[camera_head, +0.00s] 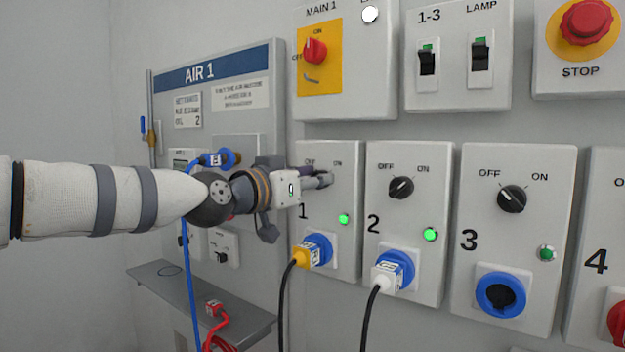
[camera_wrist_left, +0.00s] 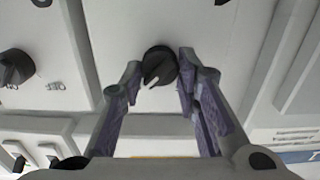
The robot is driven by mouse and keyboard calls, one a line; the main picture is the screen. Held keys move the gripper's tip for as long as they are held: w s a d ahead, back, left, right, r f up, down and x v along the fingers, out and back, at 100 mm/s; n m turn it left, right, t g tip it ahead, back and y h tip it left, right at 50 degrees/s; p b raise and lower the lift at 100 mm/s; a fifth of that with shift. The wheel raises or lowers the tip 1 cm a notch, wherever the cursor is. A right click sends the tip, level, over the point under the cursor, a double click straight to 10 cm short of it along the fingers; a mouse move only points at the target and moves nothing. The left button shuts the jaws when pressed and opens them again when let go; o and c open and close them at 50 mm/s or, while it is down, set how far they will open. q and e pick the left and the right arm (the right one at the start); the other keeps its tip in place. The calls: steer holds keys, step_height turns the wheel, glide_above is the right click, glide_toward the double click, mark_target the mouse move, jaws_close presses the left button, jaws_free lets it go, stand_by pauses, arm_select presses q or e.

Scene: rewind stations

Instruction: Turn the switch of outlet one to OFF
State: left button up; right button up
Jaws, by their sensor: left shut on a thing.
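The outlet one box (camera_head: 345,248) hangs on the wall, with a green light lit and a yellow-housed plug (camera_head: 306,256) in its blue socket. My left gripper (camera_head: 324,178) is at its switch, hiding it in the head view. In the left wrist view the switch of outlet one (camera_wrist_left: 158,66) is a round black knob between the fingers of my left gripper (camera_wrist_left: 160,68), which is shut on it. Its white mark points to the lower left there; that view is upside down, so this is toward ON. My right gripper is not in view.
Outlet two (camera_head: 405,260) is close to the right with a white plug and a lit green light. Outlet three (camera_head: 505,295) has an empty socket. The MAIN 1 box (camera_head: 375,85) is above. The AIR 1 panel (camera_head: 225,115) and a grey shelf (camera_head: 170,285) are left.

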arm_select(q)
steer(key=shift+w+a+f+n+p, duration=0.1)
steer(key=shift+n+p, duration=0.15)
steer(key=shift+n, duration=4.15)
steer(key=shift+f+n+p, duration=0.1)
steer(key=shift+n+p, duration=0.1)
steer(key=shift+n, duration=4.2)
steer(key=o, duration=1.2)
steer(key=shift+c, duration=0.2)
steer(key=v, duration=1.2)
